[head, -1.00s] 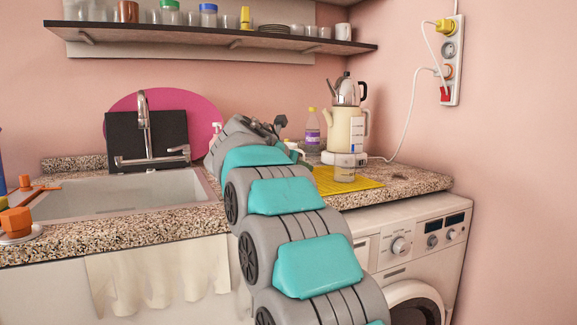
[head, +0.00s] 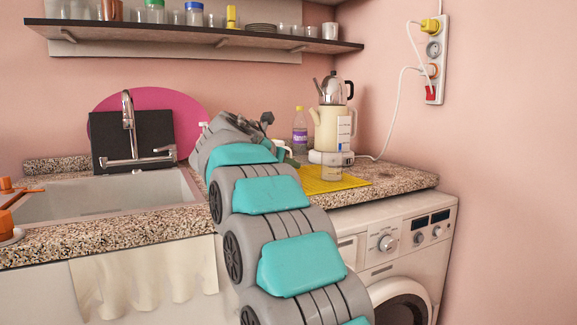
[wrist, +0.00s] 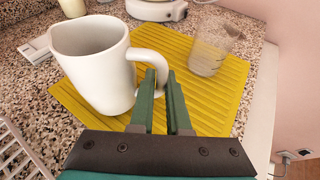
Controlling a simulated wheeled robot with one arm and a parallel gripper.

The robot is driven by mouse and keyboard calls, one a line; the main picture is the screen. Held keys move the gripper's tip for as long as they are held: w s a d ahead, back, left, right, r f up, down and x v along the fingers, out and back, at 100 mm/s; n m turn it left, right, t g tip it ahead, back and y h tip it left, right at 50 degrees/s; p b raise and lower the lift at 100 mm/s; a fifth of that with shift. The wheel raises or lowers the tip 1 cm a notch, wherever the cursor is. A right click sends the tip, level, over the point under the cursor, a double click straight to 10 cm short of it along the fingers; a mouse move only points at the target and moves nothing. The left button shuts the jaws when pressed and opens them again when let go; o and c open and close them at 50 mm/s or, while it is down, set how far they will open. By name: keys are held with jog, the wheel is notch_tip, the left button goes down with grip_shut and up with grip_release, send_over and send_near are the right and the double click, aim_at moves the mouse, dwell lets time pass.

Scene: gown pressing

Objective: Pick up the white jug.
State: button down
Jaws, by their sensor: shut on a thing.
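The white jug (wrist: 92,62) stands out large in the wrist view, at the left, with its open mouth up and its handle (wrist: 151,57) toward the right. My gripper (wrist: 163,80) has its two green fingers at the handle and is shut on it. Whether the jug's base touches the yellow ribbed mat (wrist: 222,101) or hangs just above it, I cannot tell. In the head view my arm hides most of the jug and the gripper.
A clear measuring cup (wrist: 211,52) stands on the mat, right of the jug. A cream kettle (head: 326,128) with a steel pot (head: 331,92) on top stands behind. A purple-labelled bottle (head: 299,136) is near it. The sink (head: 110,197) lies left; a white wire rack (wrist: 17,150) shows lower left.

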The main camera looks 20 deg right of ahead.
jog(key=shift+r+p, duration=0.45)
jog(key=shift+r, duration=1.1)
jog(key=s+a+r, duration=0.1)
jog(key=s+a, duration=0.1)
jog(key=s, duration=1.3)
jog(key=shift+s+r+b, duration=0.2)
jog(key=shift+s+b, duration=0.15)
jog(key=shift+b, duration=0.05)
jog(key=shift+s, duration=0.1)
